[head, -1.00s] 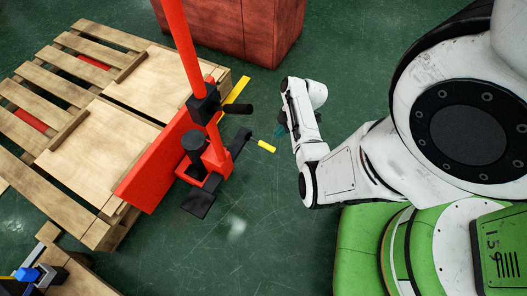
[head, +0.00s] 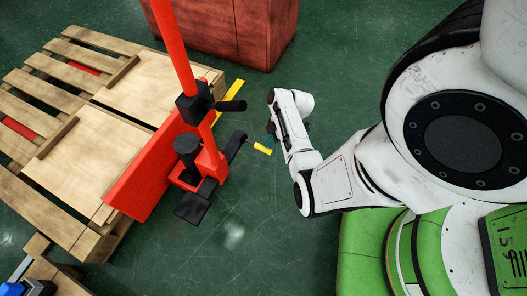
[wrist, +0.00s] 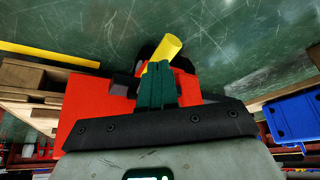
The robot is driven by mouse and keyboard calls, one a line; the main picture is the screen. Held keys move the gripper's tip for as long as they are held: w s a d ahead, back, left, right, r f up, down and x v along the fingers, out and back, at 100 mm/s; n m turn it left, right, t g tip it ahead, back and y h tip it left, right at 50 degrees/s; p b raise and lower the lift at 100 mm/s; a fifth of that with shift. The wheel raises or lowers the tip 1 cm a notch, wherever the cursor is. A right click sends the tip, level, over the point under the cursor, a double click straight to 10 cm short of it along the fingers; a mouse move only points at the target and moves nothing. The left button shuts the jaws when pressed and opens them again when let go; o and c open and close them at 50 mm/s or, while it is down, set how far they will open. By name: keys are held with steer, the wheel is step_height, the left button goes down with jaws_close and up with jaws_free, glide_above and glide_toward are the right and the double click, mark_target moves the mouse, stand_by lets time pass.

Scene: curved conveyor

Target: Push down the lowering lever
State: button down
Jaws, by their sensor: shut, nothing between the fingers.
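A lever with a yellow tip (head: 262,149) sticks out from the right side of the red pallet jack (head: 150,180) in the head view. In the wrist view the yellow tip (wrist: 161,50) shows just past my fingertips. My gripper (head: 271,131) is beside the lever, slightly above and right of it in the head view. Its green fingers (wrist: 157,85) are together and hold nothing. They overlap the lever in the wrist view; I cannot tell whether they touch it. My forearm partly hides the gripper in the head view.
The jack's red upright with a black handle (head: 231,106) stands close left of my gripper. A wooden pallet (head: 100,133) lies behind the jack. A large red box (head: 225,30) stands at the top. A blue crate (wrist: 300,118) shows at the right. Green floor is clear below my arm.

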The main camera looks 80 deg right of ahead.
steer(key=shift+b+x, duration=0.3)
steer(key=shift+x, duration=0.5)
steer(key=shift+f, duration=0.1)
step_height(320, 180, down, 2)
steer(key=shift+f+b, duration=0.15)
steer(key=shift+b, duration=0.95)
steer(key=shift+r+p, duration=0.35)
steer(key=shift+r, duration=0.05)
steer(key=s, duration=0.1)
steer(key=s+d+r, duration=0.1)
steer(key=shift+s+d, duration=0.15)
steer(key=shift+s, duration=0.15)
steer(key=p+v, duration=0.5)
steer(key=v, duration=0.5)
steer(key=shift+s+r, duration=0.15)
steer(key=shift+r, duration=0.2)
